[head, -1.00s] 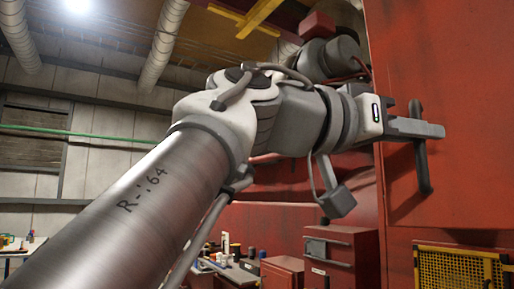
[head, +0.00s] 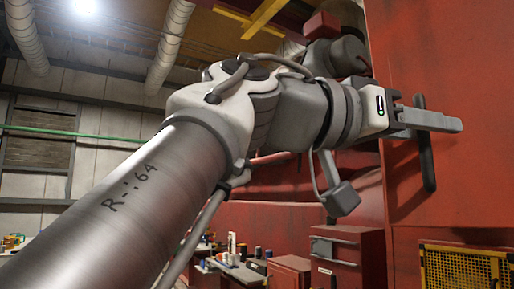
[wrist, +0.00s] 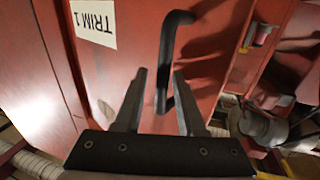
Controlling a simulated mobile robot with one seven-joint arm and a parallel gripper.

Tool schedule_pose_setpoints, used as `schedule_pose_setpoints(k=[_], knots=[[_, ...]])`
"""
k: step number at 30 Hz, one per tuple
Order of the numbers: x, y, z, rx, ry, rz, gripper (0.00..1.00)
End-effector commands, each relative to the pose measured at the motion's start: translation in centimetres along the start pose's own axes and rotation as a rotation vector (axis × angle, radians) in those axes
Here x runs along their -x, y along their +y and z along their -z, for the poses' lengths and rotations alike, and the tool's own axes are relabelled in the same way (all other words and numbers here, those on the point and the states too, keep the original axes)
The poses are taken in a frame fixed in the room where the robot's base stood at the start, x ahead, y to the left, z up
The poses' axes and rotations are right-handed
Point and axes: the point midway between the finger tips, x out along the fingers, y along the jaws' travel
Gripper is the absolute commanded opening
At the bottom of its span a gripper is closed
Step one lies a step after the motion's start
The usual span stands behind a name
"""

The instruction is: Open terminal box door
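The terminal box door is the red panel at the right of the head view (head: 450,200); it fills the middle of the wrist view (wrist: 130,55) and looks shut. Its black bar handle (head: 428,170) stands upright on the panel; it also shows in the wrist view (wrist: 166,45). My gripper (head: 430,119) reaches across the handle. In the wrist view my gripper (wrist: 160,75) is open, one finger on each side of the handle's lower part, with visible gaps. Whether any finger touches the handle is unclear.
A yellow mesh guard (head: 465,272) is below the handle at the right. Red cabinets (head: 345,255) stand below my wrist. A bench with small items (head: 235,268) is further back. The space left of my arm looks free.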

Motion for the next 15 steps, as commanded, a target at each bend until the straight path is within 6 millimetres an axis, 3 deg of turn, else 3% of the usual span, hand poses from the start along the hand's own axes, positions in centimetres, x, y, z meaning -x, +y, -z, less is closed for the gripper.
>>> schedule_pose_setpoints(k=[10,15], knots=[[0.3,-0.1,0.1,0.0,0.003,0.004,0.47],[2.5,-0.1,0.1,0.0,0.005,0.006,0.47]])
